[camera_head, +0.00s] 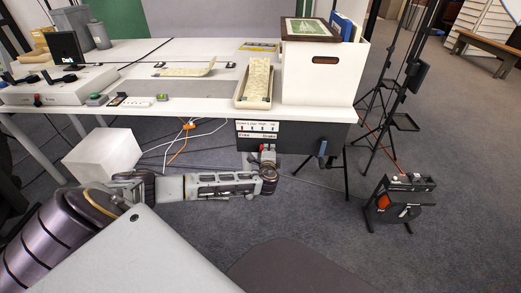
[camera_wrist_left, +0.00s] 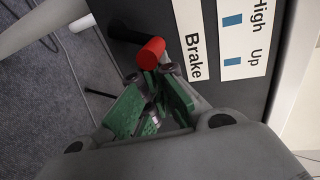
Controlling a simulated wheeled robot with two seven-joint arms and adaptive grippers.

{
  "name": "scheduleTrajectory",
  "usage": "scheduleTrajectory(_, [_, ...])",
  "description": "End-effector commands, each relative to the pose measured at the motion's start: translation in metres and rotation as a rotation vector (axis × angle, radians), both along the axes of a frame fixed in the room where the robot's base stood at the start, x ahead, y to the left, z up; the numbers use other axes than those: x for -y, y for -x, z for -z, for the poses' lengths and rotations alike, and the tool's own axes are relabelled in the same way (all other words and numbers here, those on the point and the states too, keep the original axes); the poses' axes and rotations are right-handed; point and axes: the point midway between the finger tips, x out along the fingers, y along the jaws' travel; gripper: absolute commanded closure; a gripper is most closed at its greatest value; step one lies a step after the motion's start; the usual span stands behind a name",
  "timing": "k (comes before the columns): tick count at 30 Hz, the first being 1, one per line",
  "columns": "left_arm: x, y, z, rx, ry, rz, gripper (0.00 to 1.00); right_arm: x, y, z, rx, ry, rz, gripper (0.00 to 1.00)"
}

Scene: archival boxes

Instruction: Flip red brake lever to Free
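The red brake lever (camera_wrist_left: 152,53) is a short red cylinder on a dark panel, beside a white label (camera_wrist_left: 194,45) reading "Brake" in the left wrist view. In the head view, the panel (camera_head: 300,137) is under the table's front edge, and the lever is barely visible among the gripper parts. My left gripper (camera_head: 268,158) is just below the panel's label. In the left wrist view its green-padded fingers (camera_wrist_left: 157,78) converge close to the lever's red end. Whether they touch or grip it is unclear. My right gripper is not in view.
A white box (camera_head: 300,90) with a framed picture on top stands at the table's right end. A cream tray (camera_head: 256,84) lies beside it. A white cube (camera_head: 103,155) and hanging cables are below the table. Black stands (camera_head: 398,75) are at right; open carpet lies in front.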

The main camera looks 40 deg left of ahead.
Motion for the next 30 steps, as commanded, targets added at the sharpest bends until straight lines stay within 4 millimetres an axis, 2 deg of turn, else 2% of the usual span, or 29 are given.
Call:
scheduleTrajectory(25, [-0.028, 0.017, 0.001, -0.003, -0.002, -0.001, 1.00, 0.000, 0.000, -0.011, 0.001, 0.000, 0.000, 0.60])
scheduleTrajectory(30, [-0.025, 0.018, 0.001, -0.002, -0.001, -0.001, 1.00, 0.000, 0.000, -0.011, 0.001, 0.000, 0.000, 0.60])
